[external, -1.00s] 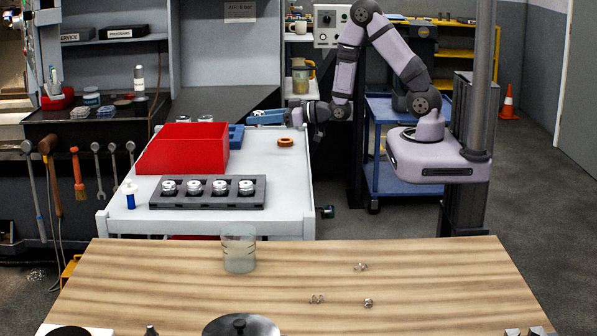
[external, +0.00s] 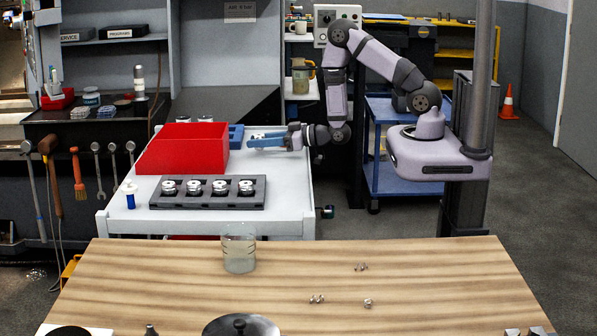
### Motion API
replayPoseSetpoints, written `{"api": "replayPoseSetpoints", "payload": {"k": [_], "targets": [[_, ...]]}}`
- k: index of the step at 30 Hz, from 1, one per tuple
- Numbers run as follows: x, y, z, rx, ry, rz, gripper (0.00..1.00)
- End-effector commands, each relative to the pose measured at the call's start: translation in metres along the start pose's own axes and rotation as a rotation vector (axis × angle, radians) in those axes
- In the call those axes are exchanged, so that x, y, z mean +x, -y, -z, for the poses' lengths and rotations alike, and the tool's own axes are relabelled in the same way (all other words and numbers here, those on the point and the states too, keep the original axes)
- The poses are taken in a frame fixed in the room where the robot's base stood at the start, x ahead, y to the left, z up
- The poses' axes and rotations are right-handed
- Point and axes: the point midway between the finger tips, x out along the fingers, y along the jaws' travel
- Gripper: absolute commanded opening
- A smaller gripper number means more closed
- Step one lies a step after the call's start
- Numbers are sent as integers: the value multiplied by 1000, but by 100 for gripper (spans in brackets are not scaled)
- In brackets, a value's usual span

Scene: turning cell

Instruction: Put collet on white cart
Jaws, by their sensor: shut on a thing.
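The white cart (external: 282,189) stands left of my arm, with its pale top in view. Several silver round parts (external: 194,187) sit in a grey rack (external: 208,201) at the cart's front.
The cart's front right top is clear. A wooden table (external: 190,285) with a glass jar (external: 239,251) is nearer.

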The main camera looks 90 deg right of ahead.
Motion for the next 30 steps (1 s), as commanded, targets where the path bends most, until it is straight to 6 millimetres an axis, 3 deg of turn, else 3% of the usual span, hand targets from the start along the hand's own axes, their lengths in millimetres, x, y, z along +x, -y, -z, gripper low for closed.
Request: {"api": "replayPoseSetpoints", "payload": {"k": [7, 21, 22, 24, 30], "targets": [[3, 0, -18, -1, -1, 0, 5], [4, 0, -23, -1, -2, 0, 5], [3, 0, -23, -1, -1, 0, 36], [3, 0, -22, -1, 0, 0, 50], [3, 0, -22, -1, 0, 0, 50]]}}
